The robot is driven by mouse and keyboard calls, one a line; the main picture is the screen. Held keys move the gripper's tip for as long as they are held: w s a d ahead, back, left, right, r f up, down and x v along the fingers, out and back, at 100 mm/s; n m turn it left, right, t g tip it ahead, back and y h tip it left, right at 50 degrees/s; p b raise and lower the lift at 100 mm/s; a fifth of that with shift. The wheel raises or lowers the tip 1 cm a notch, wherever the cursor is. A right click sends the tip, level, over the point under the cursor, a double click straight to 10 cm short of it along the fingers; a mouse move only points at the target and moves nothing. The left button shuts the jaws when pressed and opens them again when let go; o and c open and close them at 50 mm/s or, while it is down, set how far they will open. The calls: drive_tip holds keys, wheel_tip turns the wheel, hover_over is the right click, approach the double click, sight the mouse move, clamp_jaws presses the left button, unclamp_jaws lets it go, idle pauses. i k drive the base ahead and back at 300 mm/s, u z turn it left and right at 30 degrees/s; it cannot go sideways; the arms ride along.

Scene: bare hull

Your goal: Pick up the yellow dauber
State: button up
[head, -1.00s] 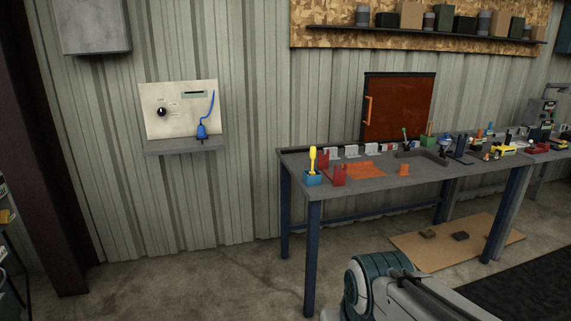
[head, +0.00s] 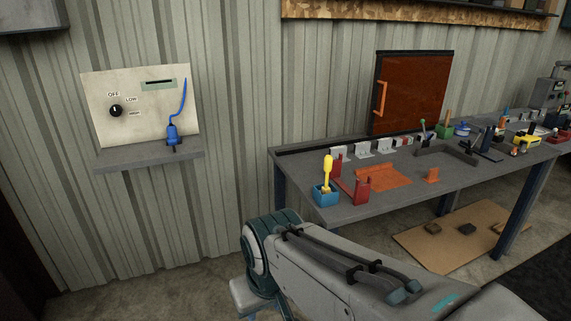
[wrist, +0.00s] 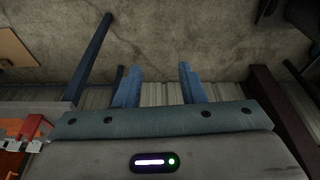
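The yellow dauber (head: 328,170) stands upright in a small blue holder (head: 326,196) at the near left corner of the workbench (head: 450,182) in the head view. My gripper (wrist: 158,72) shows in the wrist view with its two blue fingers apart and nothing between them. Floor and ribbed wall lie beyond the fingers. The dauber is not visible in the wrist view. In the head view my arm crosses the lower middle, in front of the bench, and the gripper itself cannot be made out there.
A red bracket (head: 352,188) and an orange mat (head: 382,177) are just right of the holder. A small orange block (head: 432,175) stands farther right. Several tools line the bench's back. A wall shelf (head: 150,158) with a blue plug is left. A cardboard sheet (head: 450,238) lies under the bench.

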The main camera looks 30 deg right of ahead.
sight(327, 163)
drive_tip(key=z, duration=0.6)
drive_tip(key=i, duration=1.35)
drive_tip(key=z, duration=0.8)
